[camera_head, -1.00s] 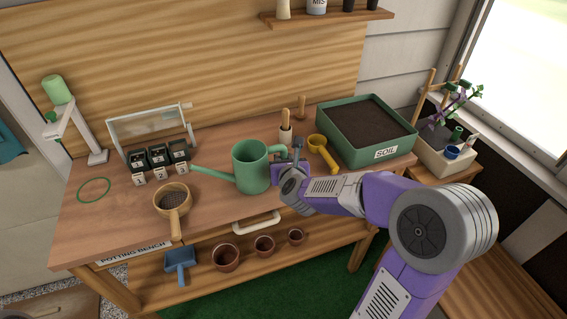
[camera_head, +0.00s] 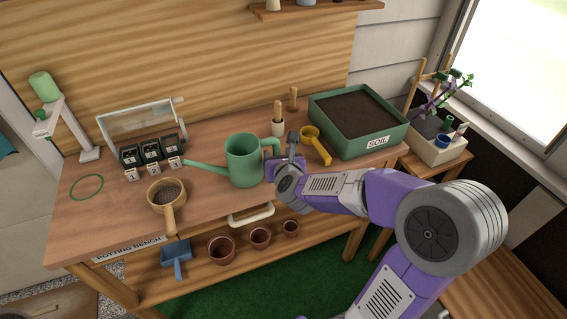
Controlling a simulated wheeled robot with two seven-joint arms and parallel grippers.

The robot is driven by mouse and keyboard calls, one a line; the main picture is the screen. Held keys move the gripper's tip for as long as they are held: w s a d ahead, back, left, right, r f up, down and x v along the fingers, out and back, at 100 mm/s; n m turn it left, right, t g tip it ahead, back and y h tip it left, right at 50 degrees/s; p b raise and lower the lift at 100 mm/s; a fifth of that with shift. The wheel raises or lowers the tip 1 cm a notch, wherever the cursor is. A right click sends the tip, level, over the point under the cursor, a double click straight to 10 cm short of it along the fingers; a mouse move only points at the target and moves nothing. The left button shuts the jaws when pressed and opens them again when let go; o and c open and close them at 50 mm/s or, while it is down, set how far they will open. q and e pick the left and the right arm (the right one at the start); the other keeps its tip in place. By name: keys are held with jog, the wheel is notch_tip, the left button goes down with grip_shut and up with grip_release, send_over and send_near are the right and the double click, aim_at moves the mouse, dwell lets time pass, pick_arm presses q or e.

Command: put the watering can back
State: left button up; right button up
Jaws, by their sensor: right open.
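The green watering can (camera_head: 244,161) stands upright on the potting bench (camera_head: 222,205), its spout pointing left and its handle to the right. A thin green ring (camera_head: 86,188) is marked on the bench top at the far left, with nothing standing in it. My right gripper (camera_head: 281,165) is open at the can's handle side. It partly hides the lower handle, and I cannot tell whether the handle lies between the fingers. My left gripper is out of view.
Seed boxes (camera_head: 152,153) and a wooden sieve (camera_head: 167,194) stand between can and ring. A green soil tray (camera_head: 358,121), a yellow scoop (camera_head: 315,145) and a pot of tools (camera_head: 278,127) are at the right. Bare bench surrounds the ring.

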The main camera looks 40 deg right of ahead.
jog(key=p+v, duration=0.1)
jog(key=v, duration=0.5)
jog(key=shift+a+r, duration=0.1)
jog(key=shift+r, duration=0.2)
jog(key=b+v, duration=0.1)
jog(key=v, duration=0.2)
jog(key=shift+s+f+b, duration=0.15)
jog(key=shift+b, duration=0.15)
